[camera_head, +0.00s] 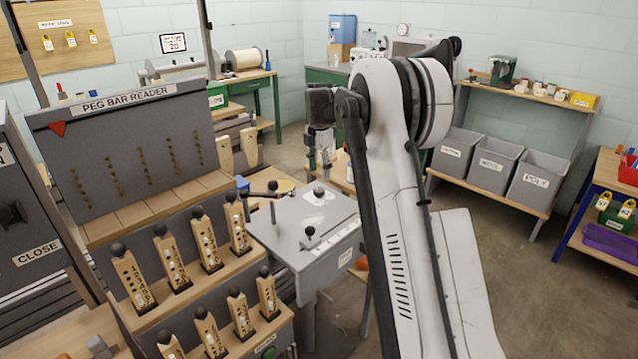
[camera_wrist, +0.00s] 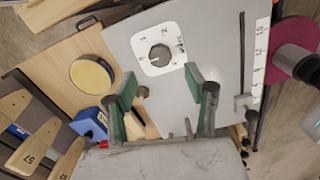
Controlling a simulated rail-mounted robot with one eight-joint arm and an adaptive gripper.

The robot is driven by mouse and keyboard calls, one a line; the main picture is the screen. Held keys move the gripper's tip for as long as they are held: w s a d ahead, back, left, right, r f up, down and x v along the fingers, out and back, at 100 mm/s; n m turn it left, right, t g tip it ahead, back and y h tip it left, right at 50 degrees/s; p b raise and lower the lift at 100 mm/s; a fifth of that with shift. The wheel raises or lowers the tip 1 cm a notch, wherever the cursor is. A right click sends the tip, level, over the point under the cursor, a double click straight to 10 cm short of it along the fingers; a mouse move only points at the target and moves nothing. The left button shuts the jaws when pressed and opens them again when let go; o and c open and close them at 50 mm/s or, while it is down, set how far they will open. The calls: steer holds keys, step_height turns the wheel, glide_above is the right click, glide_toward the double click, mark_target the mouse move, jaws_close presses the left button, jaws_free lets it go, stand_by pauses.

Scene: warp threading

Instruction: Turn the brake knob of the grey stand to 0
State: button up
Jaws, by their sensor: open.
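The grey stand (camera_head: 285,237) is right of the peg bar reader in the head view. Its grey top (camera_wrist: 206,38) fills the middle of the wrist view. On it is a white dial plate (camera_wrist: 149,35) with printed numbers, also seen small in the head view (camera_head: 319,196). The round dark brake knob (camera_wrist: 159,56) sits in the plate's middle; I cannot tell surely which number it points at. My gripper (camera_wrist: 160,80) is open and empty, its green-padded fingers apart on either side below the dial. In the head view my gripper is small and partly hidden by my arm.
A scale strip (camera_wrist: 261,55) and a slider block (camera_wrist: 243,104) are on the stand's right side. A wooden board with a yellow disc (camera_wrist: 91,76) and a blue block (camera_wrist: 88,124) lie left.

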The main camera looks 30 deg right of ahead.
mark_target(319, 190)
steer(key=shift+r, duration=2.6)
steer(key=s+a+r+m+t, duration=0.1)
steer(key=s+a+r+m, duration=0.3)
steer(key=s, duration=0.3)
steer(key=s+a+r+m+t, duration=0.1)
steer(key=s+a+r+m, duration=0.1)
steer(key=s+a+r, duration=0.35)
steer(key=s+a+r+m+t, duration=0.25)
steer(key=s+a, duration=0.25)
steer(key=s, duration=0.3)
steer(key=s+a+f+m+t, duration=0.1)
steer(key=s+a+f+m, duration=0.2)
steer(key=s, duration=0.5)
steer(key=s+a+f+m, duration=0.2)
steer(key=s+a+m, duration=0.1)
steer(key=s, duration=0.4)
steer(key=s+a+f+m+t, duration=0.1)
steer(key=s+a+f+m, duration=0.1)
steer(key=s+m, duration=0.3)
steer(key=s+f, duration=0.1)
steer(key=s, duration=0.2)
steer(key=shift+s+a+f+t+p, duration=0.3)
steer(key=shift+a+t+p, duration=0.05)
steer(key=shift+a, duration=0.05)
